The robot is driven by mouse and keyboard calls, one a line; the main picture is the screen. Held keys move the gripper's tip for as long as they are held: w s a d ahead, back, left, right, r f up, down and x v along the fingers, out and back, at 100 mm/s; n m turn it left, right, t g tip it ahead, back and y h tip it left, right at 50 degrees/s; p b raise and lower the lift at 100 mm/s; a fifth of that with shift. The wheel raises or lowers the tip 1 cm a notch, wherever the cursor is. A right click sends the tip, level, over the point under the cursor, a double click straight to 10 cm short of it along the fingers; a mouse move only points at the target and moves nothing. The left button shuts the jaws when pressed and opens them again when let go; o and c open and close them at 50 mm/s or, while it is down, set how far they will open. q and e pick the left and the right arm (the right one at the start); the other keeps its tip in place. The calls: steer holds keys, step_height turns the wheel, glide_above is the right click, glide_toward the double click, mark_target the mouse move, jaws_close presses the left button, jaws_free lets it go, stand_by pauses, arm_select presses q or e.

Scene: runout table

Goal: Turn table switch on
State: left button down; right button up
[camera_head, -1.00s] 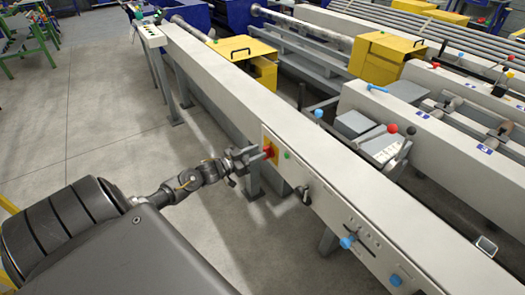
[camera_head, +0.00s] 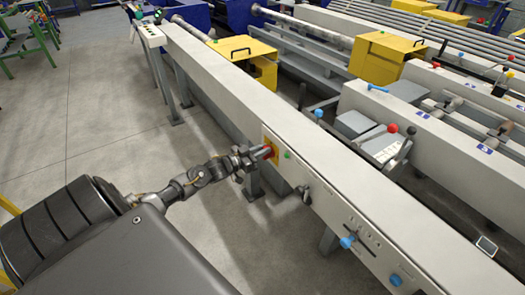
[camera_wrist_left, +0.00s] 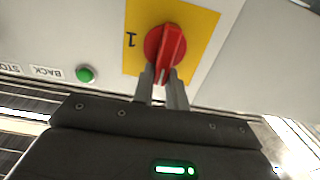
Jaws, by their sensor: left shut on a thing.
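The table switch is a red rotary knob (camera_wrist_left: 168,46) on a yellow plate (camera_wrist_left: 203,33). In the left wrist view a "1" shows on the plate, left of the knob. In the head view the red knob (camera_head: 268,152) is partly hidden by my left gripper (camera_head: 262,154). In the left wrist view the gripper's two fingers (camera_wrist_left: 164,78) are close together at the near end of the knob's handle and shut on it. My right gripper is in neither view.
A green button (camera_wrist_left: 85,74) sits beside the plate, near labels reading "BACK" and "STO". Along the table's front panel (camera_head: 340,200) are a black lever (camera_head: 304,194) and blue knobs (camera_head: 347,242). The floor (camera_head: 90,130) left of the table is clear.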

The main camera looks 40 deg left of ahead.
arm_select(q)
steer(key=shift+d+m, duration=0.1)
steer(key=shift+m, duration=0.2)
steer(key=m, duration=0.2)
steer(key=d+m, duration=0.1)
steer(key=m, duration=0.2)
steer(key=f+m, duration=0.1)
steer(key=m, duration=0.2)
steer(key=shift+s+d+b, duration=0.3)
steer(key=shift+b, duration=0.1)
steer(key=shift+d+f+m, duration=0.1)
steer(key=shift+f+m, duration=0.1)
steer(key=shift+m, duration=0.8)
steer(key=m, duration=0.1)
steer(key=m+b, duration=0.1)
steer(key=shift+s+d+f+m, duration=0.1)
steer(key=shift+d+f+m, duration=0.1)
steer(key=shift+f+m, duration=0.1)
steer(key=m, duration=0.1)
steer(key=m+b, duration=0.1)
steer(key=m, duration=0.1)
steer(key=shift+f, duration=0.25)
steer(key=shift+f+m, duration=0.2)
steer(key=shift+m, duration=0.7)
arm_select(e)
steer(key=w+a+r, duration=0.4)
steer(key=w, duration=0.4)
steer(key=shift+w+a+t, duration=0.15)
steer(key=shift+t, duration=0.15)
